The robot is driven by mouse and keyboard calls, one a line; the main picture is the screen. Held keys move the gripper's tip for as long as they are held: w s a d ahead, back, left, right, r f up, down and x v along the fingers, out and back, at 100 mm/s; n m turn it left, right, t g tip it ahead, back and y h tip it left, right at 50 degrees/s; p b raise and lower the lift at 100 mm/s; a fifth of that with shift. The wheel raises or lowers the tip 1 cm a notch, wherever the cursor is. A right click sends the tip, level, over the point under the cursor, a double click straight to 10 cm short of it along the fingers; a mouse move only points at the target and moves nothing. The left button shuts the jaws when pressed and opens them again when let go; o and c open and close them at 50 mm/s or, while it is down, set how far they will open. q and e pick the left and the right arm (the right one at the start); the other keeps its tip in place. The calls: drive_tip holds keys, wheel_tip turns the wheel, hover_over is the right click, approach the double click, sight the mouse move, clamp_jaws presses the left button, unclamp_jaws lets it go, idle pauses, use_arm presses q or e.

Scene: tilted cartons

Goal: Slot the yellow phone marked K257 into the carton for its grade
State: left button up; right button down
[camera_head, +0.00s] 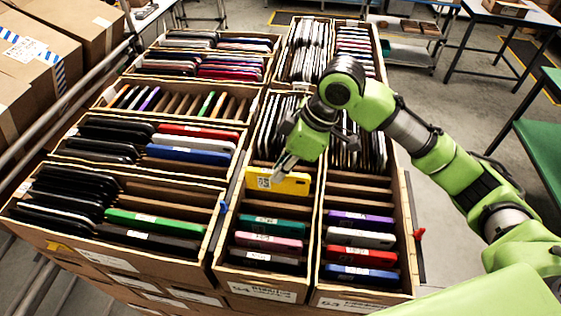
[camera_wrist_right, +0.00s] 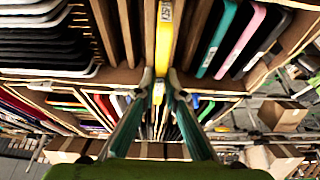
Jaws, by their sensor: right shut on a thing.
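The yellow phone (camera_head: 290,184) stands on edge, leaning, in the front part of the middle carton (camera_head: 237,225), with a white label on its left end. The marking on the label is too small to read for sure. My right gripper (camera_head: 284,169) is shut on the top edge of the yellow phone. In the right wrist view, the fingers (camera_wrist_right: 160,76) close around the phone's near edge, and the yellow phone (camera_wrist_right: 165,38) extends away between the carton's dividers. My left gripper is not in view.
In front of the yellow phone, the same carton holds teal (camera_head: 273,222), pink and black phones. The carton to its right holds purple (camera_head: 360,221), white, red and blue phones. The left carton holds black phones and a green one (camera_head: 155,222). Empty brown slots show between several dividers.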

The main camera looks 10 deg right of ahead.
sight(278, 191)
drive_tip(key=shift+f, duration=1.55)
drive_tip(key=shift+f+b, duration=0.4)
drive_tip(key=shift+f, duration=0.15)
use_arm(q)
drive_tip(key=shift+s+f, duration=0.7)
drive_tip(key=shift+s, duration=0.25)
use_arm(e)
drive_tip(key=shift+f, duration=1)
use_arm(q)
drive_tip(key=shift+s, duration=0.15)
use_arm(e)
drive_tip(key=shift+f, duration=0.25)
drive_tip(key=c, duration=2)
unclamp_jaws()
